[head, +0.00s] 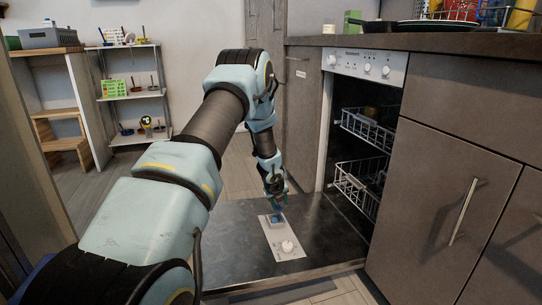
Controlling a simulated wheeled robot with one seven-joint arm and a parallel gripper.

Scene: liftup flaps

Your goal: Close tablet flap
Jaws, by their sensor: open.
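The tablet dispenser (280,233) is a pale rectangular panel set in the inner face of the lowered dishwasher door (235,235). A small blue part (276,218), which looks like the tablet flap, shows at its far end. A round white cap (287,246) is at the near end. My gripper (277,203) is open and points down just above or at the blue part. The fingers partly cover that end, so I cannot tell contact or the flap's exact angle.
The dishwasher stands open on the right, with an upper rack (368,130) and a lower rack (358,188) inside. Cabinets (455,185) flank it under a countertop (430,42). Shelves (130,95) stand at the back left.

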